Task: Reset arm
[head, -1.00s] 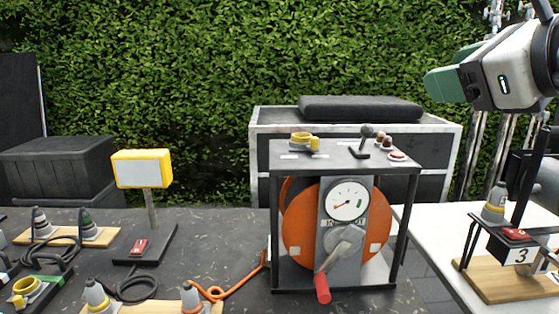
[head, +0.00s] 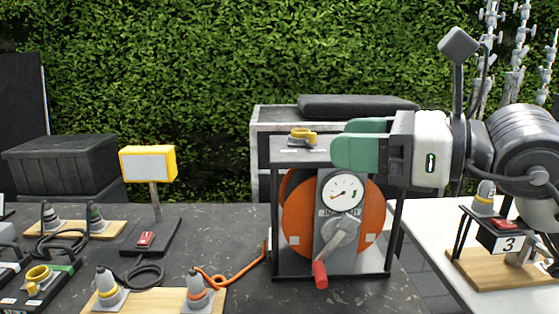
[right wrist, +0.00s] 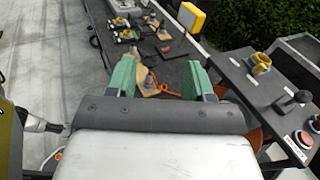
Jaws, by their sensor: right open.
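My right gripper (head: 362,144) has green fingers and shows in the head view in front of the upper right part of the cable reel stand. In the right wrist view its two green fingers (right wrist: 160,80) are spread apart with nothing between them. The stand's top plate (head: 283,157) carries a yellow ring connector (head: 302,136), left of the fingertips. The wrist view also shows a joystick (right wrist: 296,99) and a red button (right wrist: 304,139) on that plate; the gripper hides these in the head view. My left gripper is not in view.
The orange reel (head: 296,221) has a gauge (head: 340,195) and a red-handled crank (head: 320,274). Plugs, cables and a yellow-framed sign (head: 148,164) stand on the dark table at left. A white table (head: 430,232) at right bears a stand marked 3 (head: 507,244).

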